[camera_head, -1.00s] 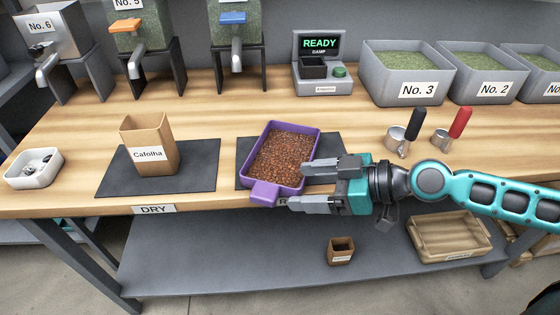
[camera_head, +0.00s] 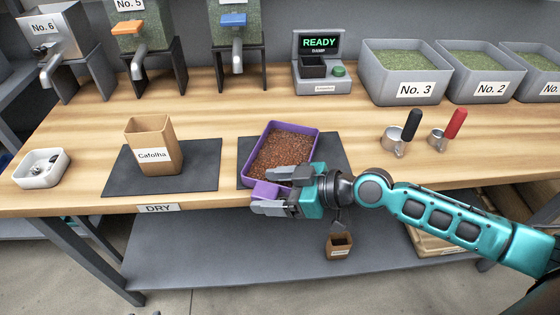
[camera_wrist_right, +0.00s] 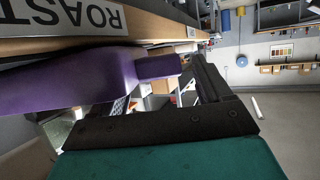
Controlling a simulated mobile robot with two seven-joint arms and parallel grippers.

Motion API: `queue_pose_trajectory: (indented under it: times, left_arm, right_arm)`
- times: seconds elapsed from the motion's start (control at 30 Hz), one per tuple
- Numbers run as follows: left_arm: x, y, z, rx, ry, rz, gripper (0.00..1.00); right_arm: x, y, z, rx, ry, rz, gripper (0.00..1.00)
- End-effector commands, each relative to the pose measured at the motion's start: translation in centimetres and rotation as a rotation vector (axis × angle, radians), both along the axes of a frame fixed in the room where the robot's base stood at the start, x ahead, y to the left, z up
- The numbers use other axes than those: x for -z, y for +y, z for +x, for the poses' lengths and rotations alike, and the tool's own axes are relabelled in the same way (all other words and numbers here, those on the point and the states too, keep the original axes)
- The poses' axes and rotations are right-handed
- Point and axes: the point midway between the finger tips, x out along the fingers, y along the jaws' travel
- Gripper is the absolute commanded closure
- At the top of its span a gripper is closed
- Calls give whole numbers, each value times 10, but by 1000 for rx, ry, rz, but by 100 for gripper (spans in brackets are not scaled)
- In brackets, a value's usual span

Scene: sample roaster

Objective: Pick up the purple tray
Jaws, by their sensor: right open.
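The purple tray (camera_head: 313,149) is full of brown beans and rests on a dark mat near the table's front edge. Its front tab points toward me. My right gripper (camera_head: 264,192) is open at this tab, with one finger over the tray's front corner and the other in front of the tab. The tab appears to lie between the fingers; contact cannot be told. In the right wrist view the tray's purple side (camera_wrist_right: 70,82) fills the left, with the tab (camera_wrist_right: 158,67) near the dark finger (camera_wrist_right: 212,80). My left gripper is not in view.
A brown Cafolha box (camera_head: 152,145) stands on the left mat (camera_head: 200,165). A white dish (camera_head: 41,168) is at the far left. Two metal scoops (camera_head: 396,139) lie right of the tray. A scale reading READY (camera_head: 320,70) and grey bins (camera_head: 410,70) stand behind.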

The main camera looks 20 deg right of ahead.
Motion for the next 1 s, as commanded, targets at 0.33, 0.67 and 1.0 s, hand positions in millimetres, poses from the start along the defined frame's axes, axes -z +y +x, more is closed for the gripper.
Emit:
queue_pose_trajectory:
  times: [0.33, 0.67, 1.0]
  left_arm:
    - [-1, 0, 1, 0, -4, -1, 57]
    - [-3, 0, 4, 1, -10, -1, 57]
    - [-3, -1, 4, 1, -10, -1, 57]
  right_arm:
    - [0, 0, 0, 0, 0, 0, 39]
    - [0, 0, 0, 0, 0, 0, 70]
    - [-1, 0, 0, 1, -2, 0, 85]
